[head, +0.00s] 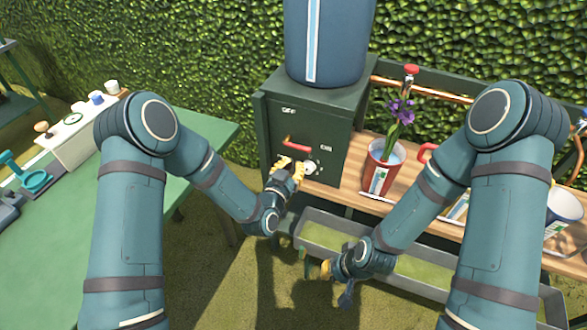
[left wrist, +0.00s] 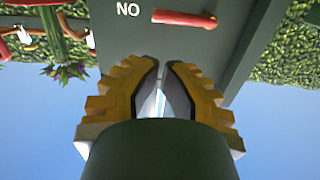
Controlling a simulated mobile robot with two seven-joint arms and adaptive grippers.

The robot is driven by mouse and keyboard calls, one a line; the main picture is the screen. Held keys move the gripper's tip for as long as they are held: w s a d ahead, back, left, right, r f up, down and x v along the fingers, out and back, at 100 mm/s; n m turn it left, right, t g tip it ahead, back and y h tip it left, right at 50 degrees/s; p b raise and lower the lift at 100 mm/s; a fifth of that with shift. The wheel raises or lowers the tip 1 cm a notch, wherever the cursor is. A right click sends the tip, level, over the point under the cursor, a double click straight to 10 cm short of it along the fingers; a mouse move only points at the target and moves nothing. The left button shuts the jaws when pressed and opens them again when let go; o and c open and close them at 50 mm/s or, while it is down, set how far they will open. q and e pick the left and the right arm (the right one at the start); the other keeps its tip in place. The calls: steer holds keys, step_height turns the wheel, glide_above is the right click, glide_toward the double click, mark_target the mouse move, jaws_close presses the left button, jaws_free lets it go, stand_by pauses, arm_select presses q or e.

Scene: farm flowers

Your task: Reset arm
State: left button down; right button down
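My left gripper (head: 288,164) is in front of the dark green cabinet (head: 310,120), just below its red lever (head: 298,144). In the left wrist view its yellow fingers (left wrist: 162,68) are close together at the tips, with nothing visibly held. The red lever also shows in the left wrist view (left wrist: 184,18), its end beside the ON label, which appears upside down.
A blue tank (head: 328,45) stands on the cabinet. On the wooden shelf (head: 345,178) stand a pot with purple flowers (head: 378,175) and another pot (head: 563,212) at the right. A green table (head: 70,235) fills the left. A hedge is behind.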

arm_select(q)
steer(key=shift+s+a, duration=0.15)
steer(key=shift+s, duration=0.1)
stand_by(0.5)
